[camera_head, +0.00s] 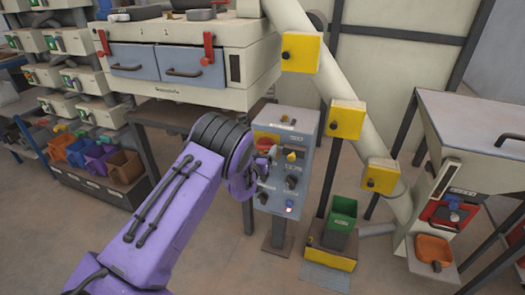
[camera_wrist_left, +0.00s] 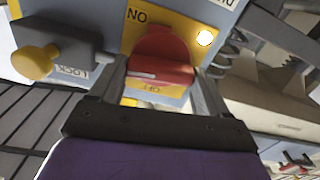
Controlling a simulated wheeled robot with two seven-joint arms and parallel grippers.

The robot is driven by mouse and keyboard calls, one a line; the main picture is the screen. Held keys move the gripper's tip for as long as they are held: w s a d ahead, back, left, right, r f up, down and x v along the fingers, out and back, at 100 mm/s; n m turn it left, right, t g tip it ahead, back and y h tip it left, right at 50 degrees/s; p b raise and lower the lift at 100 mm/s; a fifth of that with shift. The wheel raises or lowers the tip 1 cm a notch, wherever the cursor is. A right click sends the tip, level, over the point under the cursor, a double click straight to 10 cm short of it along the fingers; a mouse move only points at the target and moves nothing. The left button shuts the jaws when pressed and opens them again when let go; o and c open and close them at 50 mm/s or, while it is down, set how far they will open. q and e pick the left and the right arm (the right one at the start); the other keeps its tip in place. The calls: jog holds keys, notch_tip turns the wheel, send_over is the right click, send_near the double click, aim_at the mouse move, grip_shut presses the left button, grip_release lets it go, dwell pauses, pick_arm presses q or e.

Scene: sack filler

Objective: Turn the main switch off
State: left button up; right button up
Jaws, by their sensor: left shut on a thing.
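The red main switch handle (camera_wrist_left: 162,58) sits on a yellow plate (camera_wrist_left: 185,22) in the left wrist view, which shows its lettering upside down. ON and OFF are marked at opposite ends of the plate. My left gripper (camera_wrist_left: 168,80) has one finger on each side of the red handle and is shut on it. In the head view my left gripper (camera_head: 258,172) is at the left part of the grey control box (camera_head: 285,125), partly covering its front. A bit of the red handle (camera_head: 265,145) shows above the gripper. My right gripper is not in view.
A yellow knob (camera_wrist_left: 35,63) on a block marked LOCK sits close beside the switch. Drawers (camera_head: 185,65) stand behind my left arm.

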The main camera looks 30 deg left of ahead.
pick_arm(q)
jog(key=n, duration=0.4)
jog(key=shift+a+r+n, duration=0.15)
jog(key=shift+a+n, duration=0.05)
jog(key=shift+n, duration=0.1)
jog(key=n, duration=0.3)
jog(key=shift+n+b, duration=0.3)
jog(key=n+b, duration=0.1)
jog(key=n, duration=0.3)
jog(key=shift+a, duration=0.1)
jog(key=shift+n+b, duration=0.75)
jog(key=shift+n, duration=1.35)
jog(key=o, duration=1)
jog(key=shift+f, duration=0.3)
jog(key=v, duration=1)
jog(key=shift+s+r, duration=0.1)
jog(key=shift+s, duration=0.1)
